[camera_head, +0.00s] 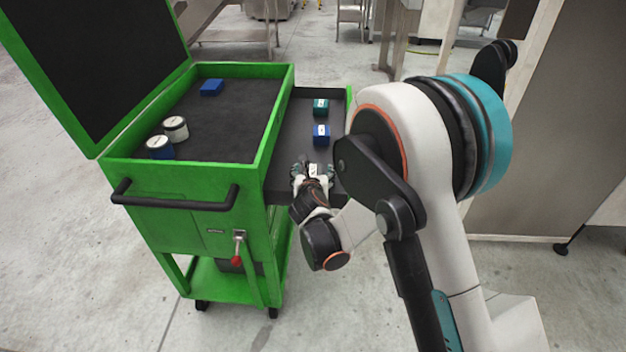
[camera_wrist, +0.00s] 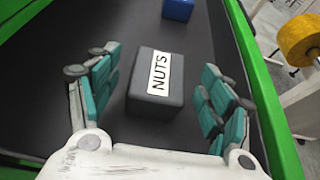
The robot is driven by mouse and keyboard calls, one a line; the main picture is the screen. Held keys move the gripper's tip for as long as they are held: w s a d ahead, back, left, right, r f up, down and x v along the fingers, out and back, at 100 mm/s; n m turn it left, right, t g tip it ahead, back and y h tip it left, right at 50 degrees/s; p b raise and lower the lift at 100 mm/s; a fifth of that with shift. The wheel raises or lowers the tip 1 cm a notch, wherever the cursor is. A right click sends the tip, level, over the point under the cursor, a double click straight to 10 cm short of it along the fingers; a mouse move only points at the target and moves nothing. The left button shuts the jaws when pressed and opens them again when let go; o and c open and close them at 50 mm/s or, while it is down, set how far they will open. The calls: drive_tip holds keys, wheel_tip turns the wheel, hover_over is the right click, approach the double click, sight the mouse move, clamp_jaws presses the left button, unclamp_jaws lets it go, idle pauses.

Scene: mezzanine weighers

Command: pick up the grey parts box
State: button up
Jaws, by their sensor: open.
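The grey parts box (camera_wrist: 145,97) is dark grey with a white label reading NUTS. In the wrist view it sits on the black floor of an open drawer (camera_wrist: 121,27), between the two teal-padded fingers of my gripper (camera_wrist: 155,98). The fingers are open, with a gap on each side of the box. In the head view my gripper (camera_head: 312,172) reaches into the drawer at the cart's right side. Only the box's pale label (camera_head: 313,170) shows there between the fingers; the rest is mostly hidden.
The green cart (camera_head: 190,235) has an open lid and a top tray with a blue box (camera_head: 211,87) and two round tins (camera_head: 175,129). In the drawer, a blue box (camera_head: 321,135) and a teal box (camera_head: 320,107) stand beyond my gripper. A green drawer wall (camera_wrist: 262,90) runs close on the right.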

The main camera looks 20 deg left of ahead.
drive_tip(key=c, duration=1.4)
drive_tip(key=shift+r, duration=0.1)
